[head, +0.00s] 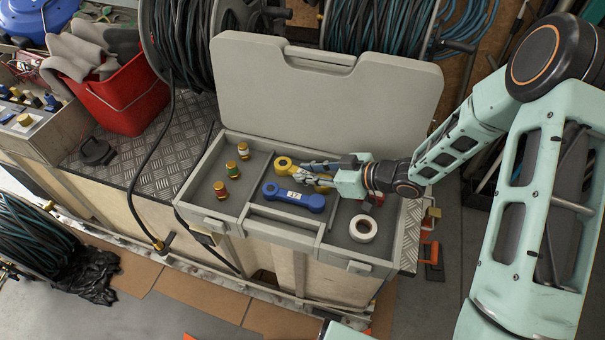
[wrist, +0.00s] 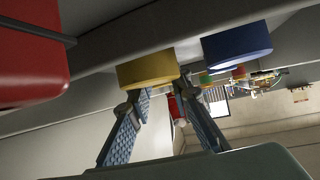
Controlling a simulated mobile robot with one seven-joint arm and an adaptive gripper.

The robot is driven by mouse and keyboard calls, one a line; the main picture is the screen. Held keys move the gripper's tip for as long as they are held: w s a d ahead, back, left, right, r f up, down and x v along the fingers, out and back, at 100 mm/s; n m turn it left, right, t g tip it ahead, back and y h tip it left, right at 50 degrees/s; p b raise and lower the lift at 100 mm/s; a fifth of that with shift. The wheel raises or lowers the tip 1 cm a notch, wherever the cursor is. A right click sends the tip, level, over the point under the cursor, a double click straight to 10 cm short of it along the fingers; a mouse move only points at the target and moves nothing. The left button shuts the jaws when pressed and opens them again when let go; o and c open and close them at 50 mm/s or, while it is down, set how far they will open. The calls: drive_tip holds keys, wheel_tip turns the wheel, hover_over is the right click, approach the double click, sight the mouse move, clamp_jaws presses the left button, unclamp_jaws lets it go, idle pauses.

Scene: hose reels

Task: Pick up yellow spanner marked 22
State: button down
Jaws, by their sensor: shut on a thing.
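The yellow spanner (head: 284,165) lies in the middle compartment of the open grey case, one round end clear to the left. Its other end is partly hidden by my gripper. My gripper (head: 308,172) reaches in from the right, low over the case, and is shut on the spanner. A blue spanner (head: 293,197) lies just in front, apart from the yellow one.
The case (head: 228,228) has its lid (head: 325,90) raised behind. A red bucket (head: 125,95) and hose reels stand behind and left.

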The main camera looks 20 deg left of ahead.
idle(0.3)
drive_tip(key=shift+r, duration=0.45)
wheel_tip(320, 180, up, 2)
drive_tip(key=shift+r+p, duration=0.1)
drive_tip(key=shift+p, duration=0.25)
drive_tip(key=s+r+p, duration=0.7)
drive_tip(key=s+r, duration=0.3)
drive_tip(key=s, duration=0.3)
drive_tip(key=shift+s+d, duration=0.25)
drive_tip(key=shift+d, duration=0.2)
drive_tip(key=shift+s+p, duration=0.15)
drive_tip(key=shift+p, duration=0.4)
